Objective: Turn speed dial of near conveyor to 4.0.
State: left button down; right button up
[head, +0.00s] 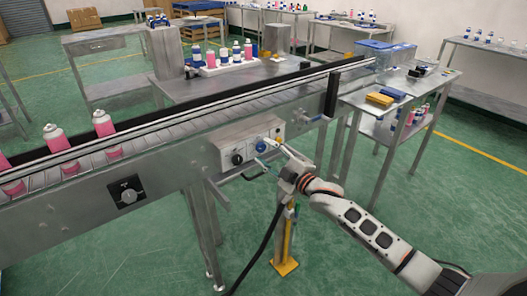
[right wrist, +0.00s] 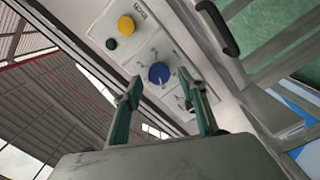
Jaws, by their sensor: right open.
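The near conveyor (head: 165,150) runs diagonally across the head view, with a grey control box (head: 224,149) on its front side. The box carries a black knob (head: 237,159) and a blue dial (head: 262,145). The blue dial also shows in the right wrist view (right wrist: 159,73), with light marks around it; its setting is too small to read. A separate black dial plate (head: 128,192) sits further left on the conveyor side. My right gripper (head: 268,153) is open in front of the blue dial, its fingers apart on either side of it in the wrist view. My left gripper is out of view.
Pink aerosol cans (head: 104,124) stand on the conveyor belt at left. A yellow button (right wrist: 126,25) is on the panel near the blue dial. A steel side table (head: 365,102) stands at right. A yellow-footed post (head: 285,266) stands below the box.

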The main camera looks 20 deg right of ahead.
jog(key=shift+x, duration=0.8)
jog(key=shift+w, duration=0.2)
jog(key=c, duration=1.1)
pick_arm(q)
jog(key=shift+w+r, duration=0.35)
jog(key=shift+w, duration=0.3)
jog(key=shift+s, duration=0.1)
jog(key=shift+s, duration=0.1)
